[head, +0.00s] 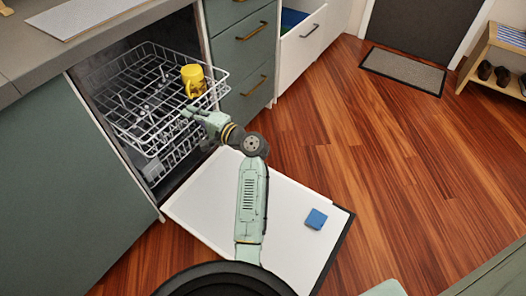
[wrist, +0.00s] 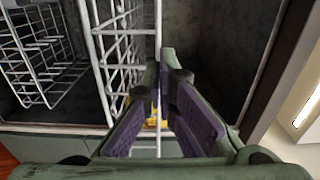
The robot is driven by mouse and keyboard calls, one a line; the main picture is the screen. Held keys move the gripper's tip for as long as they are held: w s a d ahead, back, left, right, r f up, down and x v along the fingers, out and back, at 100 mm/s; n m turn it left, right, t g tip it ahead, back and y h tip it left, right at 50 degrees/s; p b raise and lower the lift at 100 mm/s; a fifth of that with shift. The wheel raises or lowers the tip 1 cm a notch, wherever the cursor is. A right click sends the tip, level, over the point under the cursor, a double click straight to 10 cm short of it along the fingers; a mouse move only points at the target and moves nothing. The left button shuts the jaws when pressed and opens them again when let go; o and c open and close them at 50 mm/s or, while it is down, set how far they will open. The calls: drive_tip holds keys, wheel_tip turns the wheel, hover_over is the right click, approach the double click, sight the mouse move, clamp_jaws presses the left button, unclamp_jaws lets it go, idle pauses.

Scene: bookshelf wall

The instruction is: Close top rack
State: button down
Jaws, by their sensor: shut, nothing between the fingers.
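The top rack (head: 135,112) is a white wire basket, pulled partly out of the open dishwasher. It also shows in the wrist view (wrist: 125,48). A yellow mug (head: 193,76) sits in its right part, and a bit of yellow shows behind my fingers in the wrist view. My gripper (head: 186,113) is at the rack's front right edge. In the wrist view my gripper (wrist: 164,88) has its purple-padded fingers together close against the rack wires; exact contact is hard to tell.
The dishwasher door (head: 205,195) is folded down below my arm, with a blue block (head: 316,219) on it. A lower rack (head: 160,160) shows under the top one. A drawer (head: 303,35) stands open to the right. The wooden floor (head: 380,160) is clear.

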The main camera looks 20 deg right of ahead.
drive_tip(key=b, duration=0.4)
hover_over(156, 106)
drive_tip(key=s, duration=0.2)
drive_tip(key=shift+w+d+f, duration=0.1)
drive_tip(key=shift+w+d, duration=0.15)
drive_tip(key=shift+d, duration=0.2)
drive_tip(key=shift+w+a+b, duration=0.3)
drive_tip(key=shift+w+b, duration=0.05)
drive_tip(key=shift+w, duration=0.1)
drive_tip(key=shift+w+a+r, duration=0.1)
drive_tip(key=shift+w+r, duration=0.05)
drive_tip(key=shift+r, duration=0.05)
drive_tip(key=shift+r, duration=0.15)
